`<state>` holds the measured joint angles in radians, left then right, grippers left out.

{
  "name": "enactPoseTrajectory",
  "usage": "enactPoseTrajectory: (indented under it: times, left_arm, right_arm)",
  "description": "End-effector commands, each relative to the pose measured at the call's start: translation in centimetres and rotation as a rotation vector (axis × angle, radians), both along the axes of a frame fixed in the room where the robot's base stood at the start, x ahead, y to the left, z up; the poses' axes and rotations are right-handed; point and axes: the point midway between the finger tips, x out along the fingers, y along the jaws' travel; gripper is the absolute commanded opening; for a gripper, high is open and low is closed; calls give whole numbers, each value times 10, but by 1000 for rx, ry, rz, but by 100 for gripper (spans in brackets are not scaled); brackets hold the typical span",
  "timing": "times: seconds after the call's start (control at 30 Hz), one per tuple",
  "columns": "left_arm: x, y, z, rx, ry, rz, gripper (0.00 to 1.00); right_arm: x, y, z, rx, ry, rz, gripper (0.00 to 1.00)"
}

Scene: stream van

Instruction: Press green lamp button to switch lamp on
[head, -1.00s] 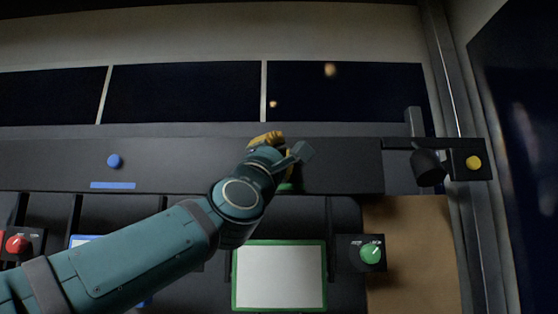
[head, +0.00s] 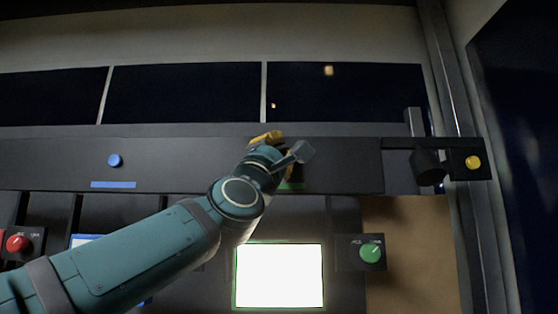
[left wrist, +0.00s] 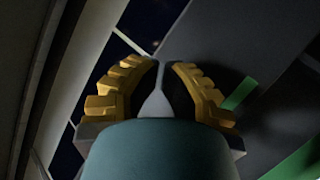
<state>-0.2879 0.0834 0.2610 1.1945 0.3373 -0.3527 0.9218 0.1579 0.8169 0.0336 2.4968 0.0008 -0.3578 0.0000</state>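The green lamp button itself does not show; a green strip (head: 291,186) on the dark ledge shows just below my left gripper, which covers the spot above it. My left gripper (head: 272,143) is at the dark ledge; I cannot tell whether it touches a button. In the left wrist view its yellow fingers (left wrist: 160,67) come together at the tips with nothing seen held, and green strips (left wrist: 240,93) lie to their right. The green-framed lamp panel (head: 280,276) below glows bright white. My right gripper is not in view.
A blue button (head: 114,161) sits above a blue strip at left. A yellow button (head: 473,162) is on a box at right, beside a dark cylindrical fitting (head: 428,167). A green knob (head: 371,252) and a red knob (head: 17,243) are lower down.

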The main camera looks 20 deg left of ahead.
Motion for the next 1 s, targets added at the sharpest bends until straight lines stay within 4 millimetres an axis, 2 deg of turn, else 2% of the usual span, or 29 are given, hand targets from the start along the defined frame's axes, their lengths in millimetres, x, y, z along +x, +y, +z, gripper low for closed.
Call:
enactPoseTrajectory:
  times: [0.23,0.73,1.0]
  left_arm:
    - [-3,-1,1,0,-1,-1,0]
    - [-46,-13,2,1,-2,-1,0]
    - [-58,-17,0,1,0,1,0]
  right_arm:
    - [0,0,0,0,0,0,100]
    - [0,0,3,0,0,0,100]
    - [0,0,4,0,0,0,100]
